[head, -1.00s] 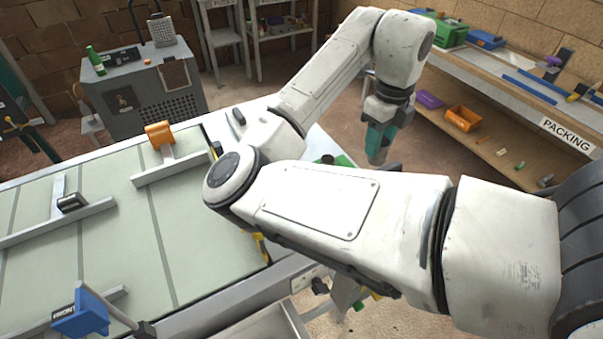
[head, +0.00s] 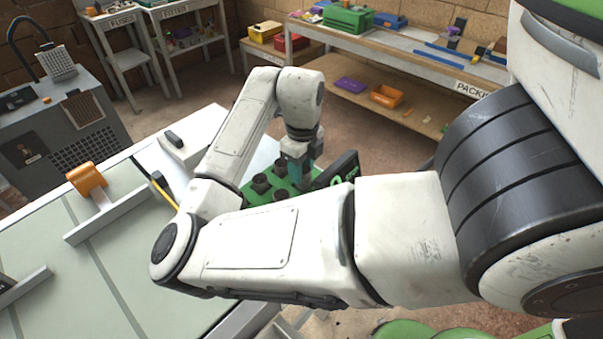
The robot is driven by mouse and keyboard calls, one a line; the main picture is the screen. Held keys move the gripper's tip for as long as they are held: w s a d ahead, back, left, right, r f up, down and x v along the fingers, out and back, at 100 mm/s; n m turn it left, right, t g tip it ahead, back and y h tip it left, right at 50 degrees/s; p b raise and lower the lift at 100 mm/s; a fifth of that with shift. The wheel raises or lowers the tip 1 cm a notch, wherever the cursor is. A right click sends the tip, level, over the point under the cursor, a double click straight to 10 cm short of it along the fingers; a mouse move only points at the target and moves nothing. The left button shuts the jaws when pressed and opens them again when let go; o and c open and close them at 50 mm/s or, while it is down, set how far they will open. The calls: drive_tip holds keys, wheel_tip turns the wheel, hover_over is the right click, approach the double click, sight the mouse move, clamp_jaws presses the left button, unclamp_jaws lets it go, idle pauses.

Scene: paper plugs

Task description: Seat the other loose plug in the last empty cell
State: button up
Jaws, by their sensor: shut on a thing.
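A green tray (head: 251,197) lies on the pale surface beyond my arm. Several dark round plugs (head: 262,184) stand upright in it. My gripper (head: 301,181) points down with its teal fingers at the right part of the tray, among the plugs. It is shut on a plug, which is mostly hidden by the fingers and tray contents. I cannot tell whether the held plug is in a cell or just above one. My forearm hides the near side of the tray, and the empty cell cannot be made out.
A dark upright panel (head: 340,170) stands close to the right of my gripper. An orange-topped bracket (head: 88,182) stands on the pale green worktop (head: 130,250) at left. A packing bench (head: 420,75) with bins is behind, with open floor between.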

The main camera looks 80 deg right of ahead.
drive_tip(key=shift+f, duration=1.4)
drive_tip(key=o, duration=1)
wheel_tip(320, 180, up, 12)
drive_tip(key=shift+r+b, duration=0.15)
drive_tip(key=shift+b, duration=0.15)
